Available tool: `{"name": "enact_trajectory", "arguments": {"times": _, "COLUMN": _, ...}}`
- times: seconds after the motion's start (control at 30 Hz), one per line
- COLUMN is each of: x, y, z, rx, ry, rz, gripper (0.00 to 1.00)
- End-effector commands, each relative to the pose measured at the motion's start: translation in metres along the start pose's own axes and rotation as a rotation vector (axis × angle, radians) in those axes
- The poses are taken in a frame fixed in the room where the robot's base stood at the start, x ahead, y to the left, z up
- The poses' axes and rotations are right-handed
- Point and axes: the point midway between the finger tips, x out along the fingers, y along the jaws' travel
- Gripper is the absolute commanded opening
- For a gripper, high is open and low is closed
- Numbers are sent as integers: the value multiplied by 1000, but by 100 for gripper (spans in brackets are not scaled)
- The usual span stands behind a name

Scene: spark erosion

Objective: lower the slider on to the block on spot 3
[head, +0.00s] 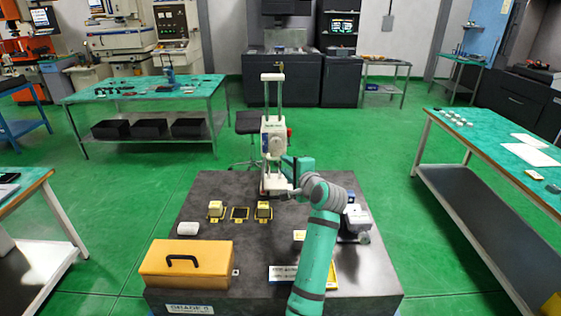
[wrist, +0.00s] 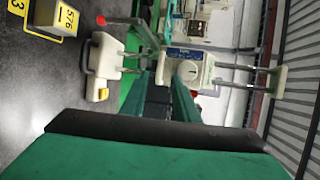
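The slider (head: 275,138) is a white box with a round dial and a red knob, high on two upright columns. It also shows in the wrist view (wrist: 188,73), which is turned sideways. Its base stands on the dark table behind the blocks. A pale block (wrist: 62,15) with a yellow face marked 576 sits by the yellow 3 label; the right-hand block (head: 264,210) in the head view appears to be this one. My gripper (head: 288,164) is at the lower right of the slider. Its green fingers (wrist: 168,72) flank the slider in view; contact is unclear.
A yellow toolbox (head: 187,263) and a white rounded object (head: 188,228) are at the table's left. A grey-white device (head: 355,222) stands right of my arm.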

Motion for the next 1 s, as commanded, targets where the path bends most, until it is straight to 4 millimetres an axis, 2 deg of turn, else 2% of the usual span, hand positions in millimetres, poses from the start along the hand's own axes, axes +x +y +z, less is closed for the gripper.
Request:
{"name": "enact_trajectory", "arguments": {"times": 0.1, "x": 22, "y": 0, "z": 0, "rx": 1, "ry": -2, "rz": 2, "gripper": 28}}
{"name": "enact_trajectory", "arguments": {"times": 0.3, "x": 46, "y": 0, "z": 0, "rx": 0, "ry": -1, "rz": 1, "gripper": 28}}
{"name": "enact_trajectory", "arguments": {"times": 0.5, "x": 55, "y": 0, "z": 0, "rx": 0, "ry": 0, "rz": 0, "gripper": 28}}
{"name": "enact_trajectory", "arguments": {"times": 0.77, "x": 55, "y": 0, "z": -1, "rx": 0, "ry": 2, "rz": 0, "gripper": 28}}
{"name": "enact_trajectory", "arguments": {"times": 0.9, "x": 55, "y": 0, "z": -1, "rx": 0, "ry": 1, "rz": 0, "gripper": 0}}
{"name": "enact_trajectory", "arguments": {"times": 1.0, "x": 55, "y": 0, "z": -1, "rx": 0, "ry": 1, "rz": 0, "gripper": 0}}
